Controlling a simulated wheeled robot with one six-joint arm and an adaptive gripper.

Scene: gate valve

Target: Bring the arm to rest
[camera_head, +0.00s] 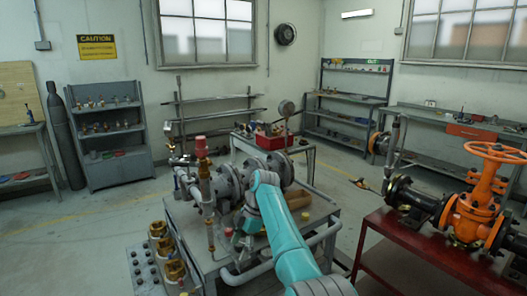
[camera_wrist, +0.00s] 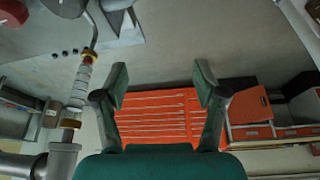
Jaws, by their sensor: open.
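My gripper (camera_wrist: 160,82) shows in the wrist view with its two fingers wide apart and nothing between them. Behind the fingers is an orange-red panel with several pale horizontal lines (camera_wrist: 155,122).
The middle workbench (camera_head: 205,262) carries grey flanged pipework (camera_head: 230,182) close to my arm. Brass fittings (camera_head: 165,255) stand at its left. In the wrist view, a pipe with a brass-coloured joint (camera_wrist: 80,90) runs left of the gripper. Open floor (camera_head: 110,212) lies at the left.

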